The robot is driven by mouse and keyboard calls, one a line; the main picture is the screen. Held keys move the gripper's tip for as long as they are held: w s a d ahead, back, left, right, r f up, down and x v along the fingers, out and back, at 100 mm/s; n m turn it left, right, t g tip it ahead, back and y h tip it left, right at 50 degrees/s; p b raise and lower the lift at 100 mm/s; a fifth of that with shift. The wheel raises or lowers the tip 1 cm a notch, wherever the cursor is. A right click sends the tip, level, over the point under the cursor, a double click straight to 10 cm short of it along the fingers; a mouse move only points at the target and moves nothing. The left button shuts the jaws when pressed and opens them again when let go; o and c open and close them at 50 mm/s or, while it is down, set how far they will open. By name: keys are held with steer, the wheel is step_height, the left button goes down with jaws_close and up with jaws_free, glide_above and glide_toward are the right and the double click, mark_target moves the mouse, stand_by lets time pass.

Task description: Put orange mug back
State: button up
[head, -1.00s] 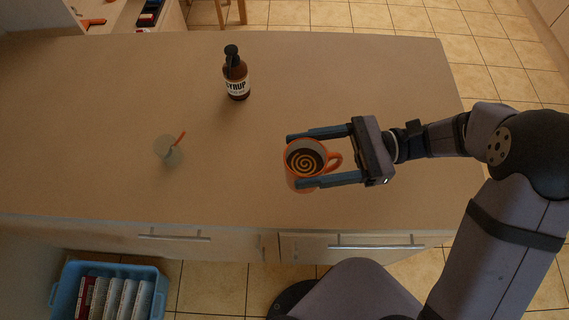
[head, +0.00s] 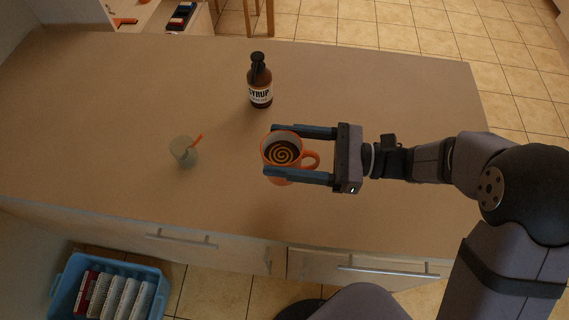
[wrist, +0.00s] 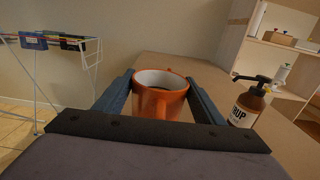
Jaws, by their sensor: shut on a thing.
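The orange mug (head: 281,154) has a white inside and dark coffee with a tan spiral on top. My gripper (head: 268,153) is shut on it, with one finger along each side and the handle toward the palm. The mug is upright over the middle of the counter; I cannot tell how high above the surface it is. In the wrist view the mug (wrist: 160,100) sits between both fingers, and its lower part is partly hidden by the gripper body.
A brown syrup bottle (head: 260,82) with a black pump stands behind the mug on the counter (head: 120,100). A pale glass (head: 184,152) with an orange straw stands to the left. A blue crate (head: 62,298) of boxes is on the floor. The counter's left part is clear.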

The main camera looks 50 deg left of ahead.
steer(key=shift+f, duration=2.8)
steer(key=o, duration=1.6)
steer(key=shift+f, duration=0.15)
steer(key=shift+o, duration=0.2)
steer(key=b+v, duration=0.3)
steer(key=v, duration=0.9)
steer(key=shift+r, duration=0.2)
steer(key=shift+d, duration=0.1)
